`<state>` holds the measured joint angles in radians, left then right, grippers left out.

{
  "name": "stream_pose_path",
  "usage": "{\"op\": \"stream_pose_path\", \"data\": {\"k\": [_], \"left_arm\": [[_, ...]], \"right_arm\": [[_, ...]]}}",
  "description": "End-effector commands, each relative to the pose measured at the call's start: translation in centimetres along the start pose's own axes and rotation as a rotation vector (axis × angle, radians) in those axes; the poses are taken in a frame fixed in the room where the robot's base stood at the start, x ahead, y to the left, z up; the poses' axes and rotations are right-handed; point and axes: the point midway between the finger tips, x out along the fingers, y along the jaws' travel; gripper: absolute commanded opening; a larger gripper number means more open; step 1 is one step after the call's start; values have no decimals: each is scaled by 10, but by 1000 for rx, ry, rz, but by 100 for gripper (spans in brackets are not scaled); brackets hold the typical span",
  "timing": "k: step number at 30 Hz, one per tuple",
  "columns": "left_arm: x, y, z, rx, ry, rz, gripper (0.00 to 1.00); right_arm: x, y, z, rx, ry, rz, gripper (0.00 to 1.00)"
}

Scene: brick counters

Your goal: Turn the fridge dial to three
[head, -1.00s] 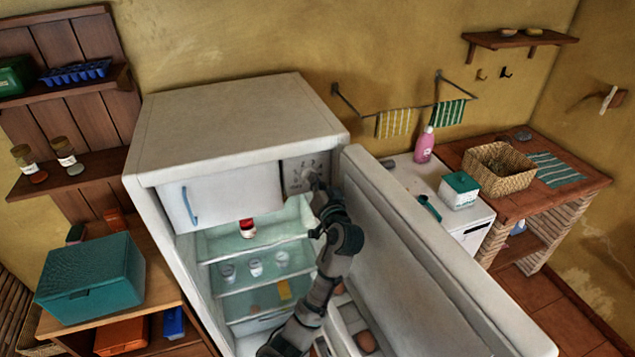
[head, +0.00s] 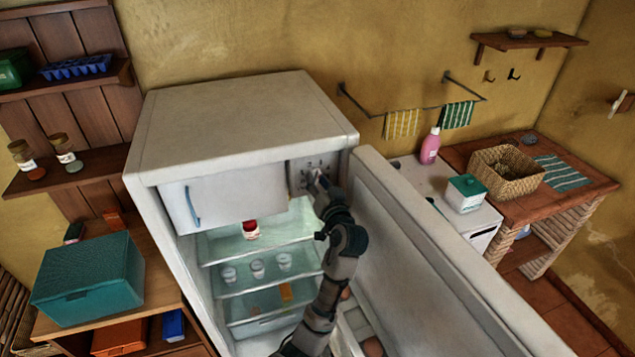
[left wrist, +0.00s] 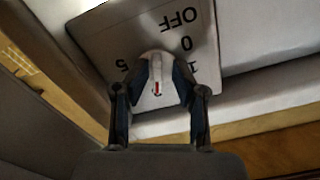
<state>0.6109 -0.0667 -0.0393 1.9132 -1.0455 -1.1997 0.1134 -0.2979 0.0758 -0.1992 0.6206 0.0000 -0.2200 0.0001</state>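The fridge dial (left wrist: 157,66) is a pale knob with a red pointer on a light panel (left wrist: 118,32) marked OFF, 0, 1 and 5, upside down in the left wrist view. The pointer faces down in that picture, away from OFF; the numeral at it is not legible. My left gripper (left wrist: 160,84) has one finger on each side of the knob and appears closed on it. In the head view, my left gripper (head: 319,182) is at the panel in the fridge's (head: 240,120) upper right corner. My right gripper is out of view.
The fridge door (head: 430,255) stands open to the right of my left arm. The freezer flap (head: 240,195) is shut, left of the panel. Glass shelves (head: 225,290) hold a red jar (head: 250,229) and several cups. A counter with a basket (head: 505,172) is at right.

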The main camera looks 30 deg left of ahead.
Motion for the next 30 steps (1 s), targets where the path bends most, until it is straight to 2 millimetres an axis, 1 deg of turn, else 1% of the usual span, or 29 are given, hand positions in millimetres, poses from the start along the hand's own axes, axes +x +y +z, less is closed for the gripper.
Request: {"op": "stream_pose_path", "data": {"k": [5, 8, 11, 14, 21, 24, 27, 30], "left_arm": [[-1, 0, -2, -2, 3, 1, 34], [-2, 0, -2, -2, 4, 2, 34], [-9, 1, -2, -3, 5, 4, 34], [-24, 1, -1, -3, 4, 5, 34], [-77, 2, 0, -3, 1, 6, 34], [-96, 2, 0, -2, 1, 5, 34], [-109, 3, 0, 0, 2, 4, 34], [-117, 2, 0, -1, 0, 2, 34]], "right_arm": [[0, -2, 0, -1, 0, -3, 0], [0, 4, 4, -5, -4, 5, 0], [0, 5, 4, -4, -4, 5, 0], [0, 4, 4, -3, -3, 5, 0], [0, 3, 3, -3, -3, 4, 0], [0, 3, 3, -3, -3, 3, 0], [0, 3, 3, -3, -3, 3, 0], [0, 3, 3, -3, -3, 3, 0]]}}
